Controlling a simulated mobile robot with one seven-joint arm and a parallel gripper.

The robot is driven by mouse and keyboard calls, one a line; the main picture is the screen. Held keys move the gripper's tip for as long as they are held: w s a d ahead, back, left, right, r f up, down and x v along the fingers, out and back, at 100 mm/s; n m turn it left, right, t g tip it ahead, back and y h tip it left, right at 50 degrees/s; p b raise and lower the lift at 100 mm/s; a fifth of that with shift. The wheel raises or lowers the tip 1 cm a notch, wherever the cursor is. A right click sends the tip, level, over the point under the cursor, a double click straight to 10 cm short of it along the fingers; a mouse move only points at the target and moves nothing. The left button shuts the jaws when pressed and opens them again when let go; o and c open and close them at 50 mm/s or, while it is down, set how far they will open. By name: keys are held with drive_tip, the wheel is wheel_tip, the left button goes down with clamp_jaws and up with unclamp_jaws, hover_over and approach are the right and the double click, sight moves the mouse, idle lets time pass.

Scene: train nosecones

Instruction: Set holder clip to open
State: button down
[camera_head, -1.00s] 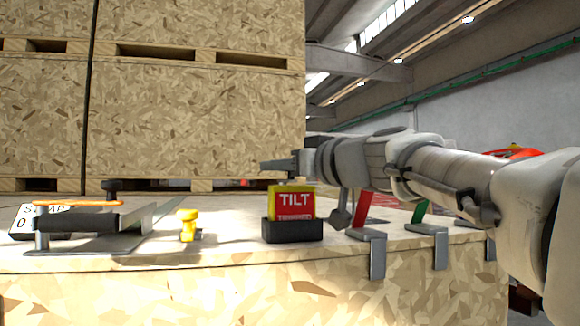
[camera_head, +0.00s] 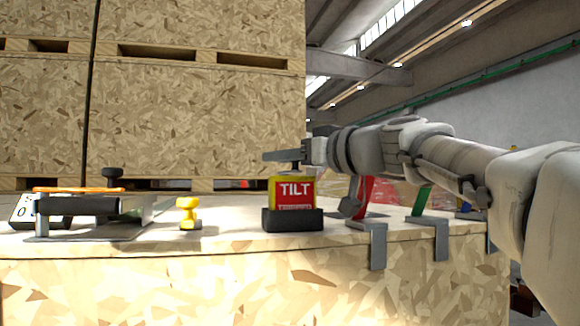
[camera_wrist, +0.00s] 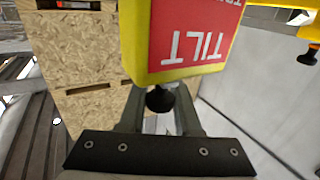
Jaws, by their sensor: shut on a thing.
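A yellow block with a red TILT label (camera_head: 293,196) sits in a black holder (camera_head: 292,221) on the wooden table. My gripper (camera_head: 285,157) is just above the block. In the wrist view the TILT block (camera_wrist: 190,45) appears upside down, with a black knob (camera_wrist: 160,98) on its end. My gripper is shut on this knob. Grey clips (camera_head: 376,243) hang over the table's front edge to the right, by a red piece (camera_head: 366,195) and a green piece (camera_head: 422,200). I cannot tell for sure which part is the holder clip.
A yellow knobbed piece (camera_head: 188,214) stands left of the holder. Further left is a device with a black handle (camera_head: 78,206) and an orange bar, beside a sign. Large wooden crates (camera_head: 190,115) rise behind the table (camera_head: 150,246).

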idle(0.3)
drive_tip(key=c, duration=0.6)
unclamp_jaws()
drive_tip(key=shift+c, duration=0.2)
drive_tip(key=shift+d, duration=0.15)
drive_tip(key=b+v, duration=0.4)
drive_tip(key=v, duration=1.3)
drive_tip(key=shift+s+d+r, duration=0.1)
drive_tip(key=shift+s, duration=0.05)
